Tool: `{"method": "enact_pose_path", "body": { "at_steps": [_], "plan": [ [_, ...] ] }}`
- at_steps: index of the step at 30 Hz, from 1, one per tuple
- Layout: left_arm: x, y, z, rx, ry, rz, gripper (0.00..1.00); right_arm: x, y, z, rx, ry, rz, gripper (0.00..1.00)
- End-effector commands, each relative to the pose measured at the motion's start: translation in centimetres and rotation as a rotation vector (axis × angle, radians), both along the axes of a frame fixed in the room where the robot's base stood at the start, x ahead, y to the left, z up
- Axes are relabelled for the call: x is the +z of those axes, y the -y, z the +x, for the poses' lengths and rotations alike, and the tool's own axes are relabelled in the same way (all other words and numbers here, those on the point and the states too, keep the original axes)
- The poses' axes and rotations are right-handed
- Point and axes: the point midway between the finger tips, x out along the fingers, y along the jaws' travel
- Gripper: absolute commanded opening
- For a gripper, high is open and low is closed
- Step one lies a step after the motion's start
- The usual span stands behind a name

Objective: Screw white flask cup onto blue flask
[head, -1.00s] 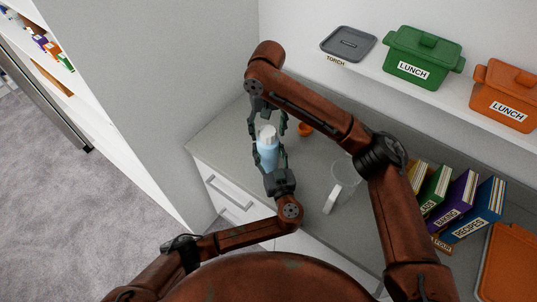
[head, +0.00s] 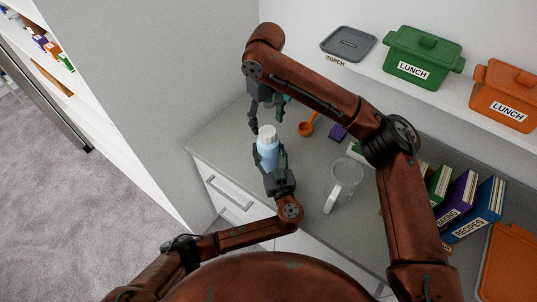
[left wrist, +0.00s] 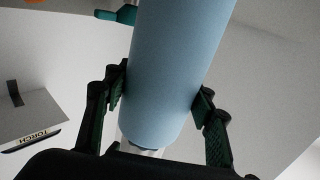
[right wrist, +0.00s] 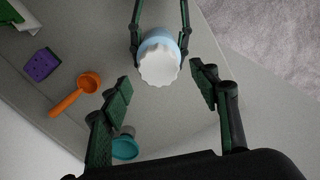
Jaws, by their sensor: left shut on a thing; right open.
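The blue flask (head: 267,156) stands roughly upright at the left of the counter in the head view. It also fills the middle of the left wrist view (left wrist: 175,65). The white flask cup (head: 267,133) sits on the flask's top, and its scalloped rim shows from above in the right wrist view (right wrist: 158,66). I cannot tell how tightly it sits. My left gripper (head: 272,166) is shut around the flask's body from both sides. My right gripper (right wrist: 160,90) is open and empty above the cup, with its fingers apart and clear of it.
An orange scoop (right wrist: 76,95), a purple block (right wrist: 41,64) and a teal round thing (right wrist: 125,147) lie near the flask. Books (head: 460,205) stand farther right. A shelf above holds a green lunch box (head: 422,55).

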Motion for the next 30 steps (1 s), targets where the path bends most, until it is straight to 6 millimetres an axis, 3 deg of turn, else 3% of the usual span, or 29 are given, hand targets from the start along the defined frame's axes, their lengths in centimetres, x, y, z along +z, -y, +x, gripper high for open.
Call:
{"method": "enact_pose_path", "body": {
  "at_steps": [9,15,21,30],
  "plan": [
    [0.0,0.1,0.0,-0.002,-0.001,0.0,0.0,1.6,0.1,0.1,0.634,0.002,-0.003,0.56],
    [0.0,0.1,0.0,-0.002,-0.001,-0.001,0.0,2.3,0.2,0.1,0.947,0.0,-0.002,0.56],
    [0.0,0.1,0.0,-0.002,-0.001,-0.001,0.0,2.6,0.2,0.1,1.107,0.0,0.0,0.56],
    [0.0,0.1,0.0,-0.002,0.0,0.0,0.0,2.6,0.2,0.0,1.134,-0.001,0.002,0.56]
  ]
}}
